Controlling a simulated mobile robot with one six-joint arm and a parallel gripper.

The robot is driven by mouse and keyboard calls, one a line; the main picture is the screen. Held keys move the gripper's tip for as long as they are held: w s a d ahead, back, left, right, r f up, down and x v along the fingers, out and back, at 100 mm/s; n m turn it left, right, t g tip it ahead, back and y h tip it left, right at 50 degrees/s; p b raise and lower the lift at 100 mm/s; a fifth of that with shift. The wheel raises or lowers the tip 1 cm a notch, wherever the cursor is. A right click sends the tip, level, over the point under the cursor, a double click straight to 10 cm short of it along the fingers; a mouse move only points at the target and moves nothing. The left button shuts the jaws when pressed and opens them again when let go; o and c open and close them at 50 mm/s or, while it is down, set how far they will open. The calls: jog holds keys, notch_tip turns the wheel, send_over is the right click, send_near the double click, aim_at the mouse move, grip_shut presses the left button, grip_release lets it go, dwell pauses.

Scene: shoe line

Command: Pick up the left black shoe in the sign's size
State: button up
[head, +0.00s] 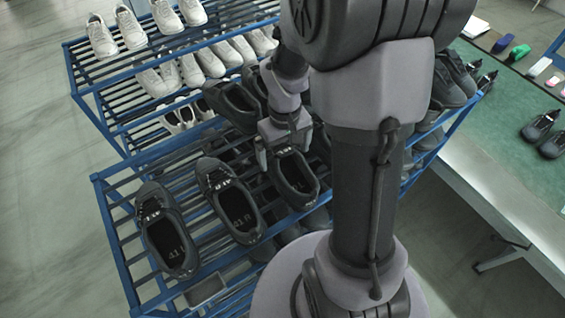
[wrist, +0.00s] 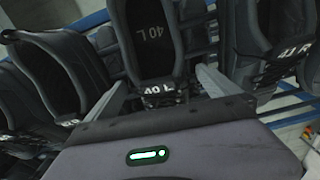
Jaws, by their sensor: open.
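A black shoe marked 41 R (wrist: 262,45) is at the right in the wrist view. No size sign is in view.
More black shoes (head: 168,235) (head: 232,208) stand to the left on the blue rack (head: 115,240). White shoes (head: 150,82) fill a rack behind. A green-topped table (head: 500,100) with small items and dark shoes is at the right. My arm hides part of the rack.

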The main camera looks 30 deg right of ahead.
aim_at(285, 169)
notch_tip(285, 169, down, 3)
jog(key=shift+s+d+f, duration=0.1)
jog(key=shift+s+f, duration=0.05)
jog(key=shift+w+f, duration=0.3)
jog(key=shift+s+r, duration=0.1)
jog(key=shift+s, duration=0.1)
jog(key=c, duration=1.7)
